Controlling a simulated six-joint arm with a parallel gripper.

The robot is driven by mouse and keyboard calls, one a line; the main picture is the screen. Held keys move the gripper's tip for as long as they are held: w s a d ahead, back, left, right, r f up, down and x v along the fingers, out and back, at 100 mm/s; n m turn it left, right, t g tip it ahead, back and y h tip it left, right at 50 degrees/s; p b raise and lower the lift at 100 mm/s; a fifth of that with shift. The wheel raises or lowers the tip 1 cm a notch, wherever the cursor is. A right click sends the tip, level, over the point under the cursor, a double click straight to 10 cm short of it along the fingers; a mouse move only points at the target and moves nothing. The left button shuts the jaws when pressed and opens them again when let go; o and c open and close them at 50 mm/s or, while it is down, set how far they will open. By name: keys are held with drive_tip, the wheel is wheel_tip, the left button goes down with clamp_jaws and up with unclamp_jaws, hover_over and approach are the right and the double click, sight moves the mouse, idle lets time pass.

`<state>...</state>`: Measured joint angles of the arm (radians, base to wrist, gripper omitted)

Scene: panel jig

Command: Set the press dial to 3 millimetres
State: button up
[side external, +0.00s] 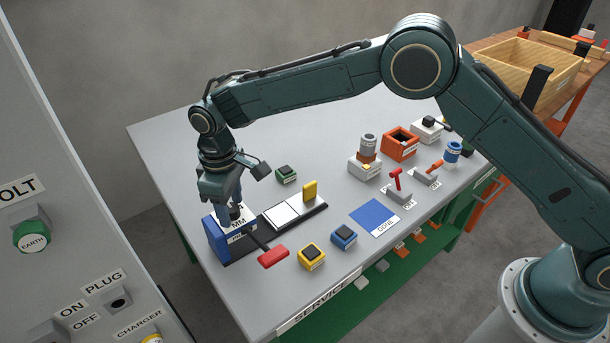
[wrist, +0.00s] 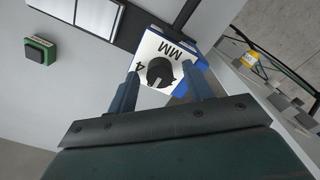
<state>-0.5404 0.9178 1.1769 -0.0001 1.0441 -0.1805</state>
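The press (side external: 218,238) is a blue block at the left end of the bench, with a white top plate marked MM. Its dial (wrist: 160,72) is a round black knob on that plate. The digit 4 shows beside the knob; other digits are hidden or out of sight, and I cannot tell the exact setting. My gripper (side external: 232,212) points down over the press. In the wrist view its two blue fingers stand on either side of the knob, with a gap to it. It is open and holds nothing.
A red-handled lever (side external: 273,257) sticks out in front of the press. A black rail with white panels (side external: 285,212) and a yellow block (side external: 310,190) runs to its right. Yellow (side external: 311,257), blue (side external: 344,236) and green (side external: 286,174) button boxes stand nearby.

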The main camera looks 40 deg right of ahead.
sight(231, 208)
idle(0.3)
wheel_tip(231, 208, up, 14)
idle(0.8)
drive_tip(key=s+d+r+m+t, duration=0.1)
drive_tip(key=s+d+r+m, duration=0.1)
drive_tip(key=s+d+r, duration=0.65)
drive_tip(key=s+d+r+m+t, duration=0.2)
drive_tip(key=s+d+r, duration=0.25)
drive_tip(key=d, duration=0.65)
drive_tip(key=s+d+f+m+t, duration=0.1)
drive_tip(key=s+d, duration=0.4)
drive_tip(key=s, duration=0.5)
drive_tip(key=s+d+f+m+t, duration=0.1)
drive_tip(key=s+d+f+m, duration=0.2)
drive_tip(key=s+d, duration=0.3)
drive_tip(key=s+f, duration=0.1)
drive_tip(key=s, duration=0.3)
drive_tip(key=shift+f+t, duration=0.2)
drive_tip(key=shift+t, duration=0.1)
